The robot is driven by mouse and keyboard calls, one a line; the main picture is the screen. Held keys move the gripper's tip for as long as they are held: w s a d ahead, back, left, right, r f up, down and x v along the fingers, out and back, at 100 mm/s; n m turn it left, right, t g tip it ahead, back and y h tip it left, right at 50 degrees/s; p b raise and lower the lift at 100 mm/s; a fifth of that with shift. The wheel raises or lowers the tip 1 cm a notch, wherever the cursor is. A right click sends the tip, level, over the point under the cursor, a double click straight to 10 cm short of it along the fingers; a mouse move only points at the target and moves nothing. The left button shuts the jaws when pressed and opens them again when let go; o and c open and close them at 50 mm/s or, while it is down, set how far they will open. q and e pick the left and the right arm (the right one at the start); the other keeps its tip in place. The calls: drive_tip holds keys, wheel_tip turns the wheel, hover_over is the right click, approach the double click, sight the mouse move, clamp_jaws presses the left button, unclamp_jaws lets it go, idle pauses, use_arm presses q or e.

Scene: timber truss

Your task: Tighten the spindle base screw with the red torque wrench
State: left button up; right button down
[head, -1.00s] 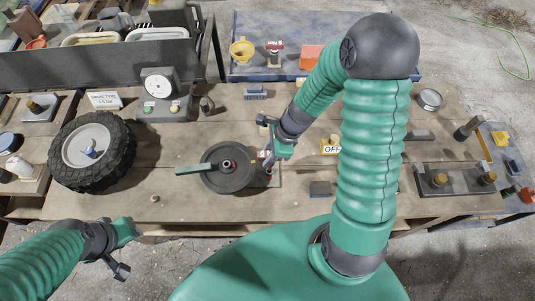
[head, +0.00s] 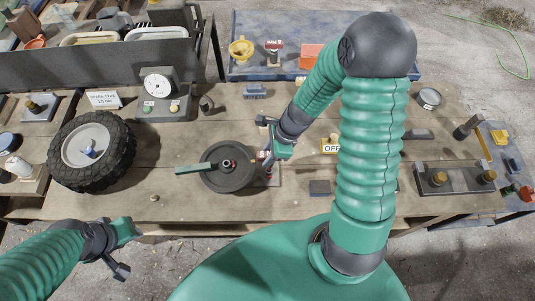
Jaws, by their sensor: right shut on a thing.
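A dark round disc (head: 242,178) lies on the wooden bench near the middle, with a green bar (head: 195,169) reaching left from it. My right gripper (head: 270,154) is just right of the disc, shut on a small red and white thing (head: 264,155). Most of that thing is hidden, so I cannot tell whether it is the red torque wrench. The spindle base screw cannot be made out. My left gripper (head: 136,229) hangs before the bench's front edge, away from the disc; its jaw opening is unclear.
A tyred wheel (head: 92,151) lies at left, below a gauge box (head: 160,92). A dark block with brass knobs (head: 455,180) is at right. A blue tray (head: 245,72) stands behind the bench.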

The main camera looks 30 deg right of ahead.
drive_tip(key=shift+f+b, duration=0.65)
drive_tip(key=shift+f, duration=0.2)
drive_tip(key=shift+r, duration=0.1)
drive_tip(key=shift+m, duration=0.7)
drive_tip(key=shift+m+t+h+b, duration=0.3)
drive_tip(key=shift+m+b, duration=0.1)
drive_tip(key=shift+m, duration=0.1)
drive_tip(key=shift+w, duration=0.1)
